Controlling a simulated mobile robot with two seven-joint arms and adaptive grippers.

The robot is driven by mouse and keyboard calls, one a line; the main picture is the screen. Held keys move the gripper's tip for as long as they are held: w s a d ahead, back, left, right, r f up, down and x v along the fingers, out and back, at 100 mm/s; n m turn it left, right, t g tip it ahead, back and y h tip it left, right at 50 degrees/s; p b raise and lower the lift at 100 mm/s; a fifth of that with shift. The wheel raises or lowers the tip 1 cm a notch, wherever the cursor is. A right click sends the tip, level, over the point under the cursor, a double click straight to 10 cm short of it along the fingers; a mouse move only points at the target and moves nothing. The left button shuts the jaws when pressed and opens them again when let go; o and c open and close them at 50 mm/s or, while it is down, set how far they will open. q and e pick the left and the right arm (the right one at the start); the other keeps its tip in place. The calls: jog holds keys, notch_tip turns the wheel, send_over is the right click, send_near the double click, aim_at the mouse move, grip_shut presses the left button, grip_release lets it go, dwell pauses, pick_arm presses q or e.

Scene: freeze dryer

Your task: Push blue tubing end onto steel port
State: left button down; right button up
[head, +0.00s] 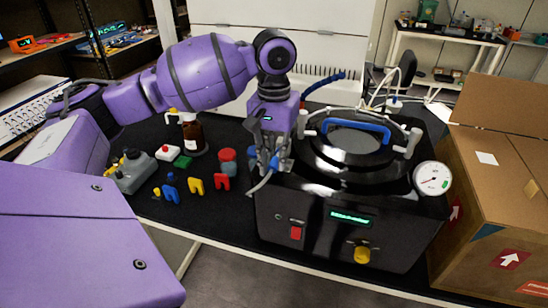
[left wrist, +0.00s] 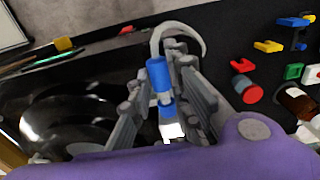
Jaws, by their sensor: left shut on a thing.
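My left gripper (head: 270,163) points down at the left front corner of the black freeze dryer (head: 340,225). Its fingers are shut on the blue tubing end, a blue sleeve (left wrist: 158,73) that shows between them in the left wrist view. A pale grey tube curves round beyond the fingertips, and its lower end (head: 262,183) hangs by the dryer's front corner in the head view. A second blue piece (left wrist: 167,109) lies in line with the sleeve, with a pale bit between them. I cannot tell the steel port apart, nor whether the tubing touches it. My right gripper is not in view.
The dryer has a round lid with a blue handle (head: 355,128) and a dial gauge (head: 432,178). A cardboard box (head: 500,190) stands at its right.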

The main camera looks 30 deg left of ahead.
pick_arm(q)
jog(key=shift+w+r, duration=0.1)
jog(key=shift+w, duration=0.25)
jog(key=c, duration=1.6)
grip_release()
jog(key=shift+a, duration=0.1)
jog(key=shift+o, duration=0.2)
notch_tip(320, 180, up, 12)
